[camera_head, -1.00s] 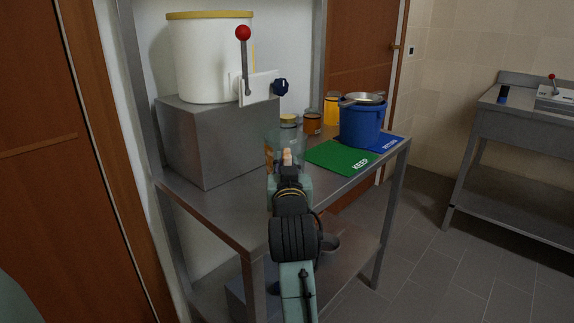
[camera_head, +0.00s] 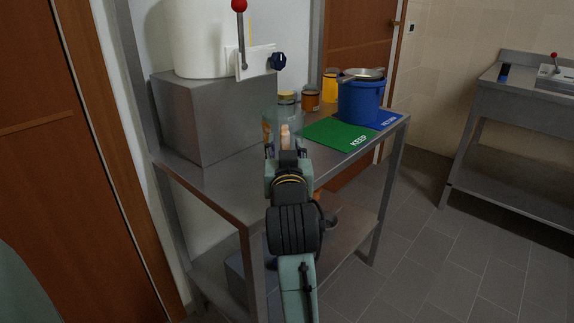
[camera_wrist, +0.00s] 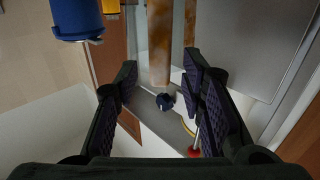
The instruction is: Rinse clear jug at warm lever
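The clear jug (camera_head: 296,124) appears as a see-through outline on the steel table, straight beyond my gripper in the head view; its edges are faint. My gripper (camera_head: 286,152) points away over the table at its front. In the wrist view my gripper (camera_wrist: 160,90) has its two dark ridged fingers well apart, with no clear contact on anything between them. The red-knobbed lever (camera_head: 240,40) stands on a white plate beside a dark blue knob (camera_head: 279,61), above the grey box. The lever's red ball (camera_wrist: 193,151) also shows low in the wrist view.
A white tank (camera_head: 200,40) stands on the grey box (camera_head: 205,120). A green KEEP mat (camera_head: 335,131) and blue mat (camera_head: 391,119) lie right, with a blue pot (camera_head: 360,101) there. Amber and yellow containers (camera_head: 311,97) stand behind. Another steel table (camera_head: 520,115) is far right.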

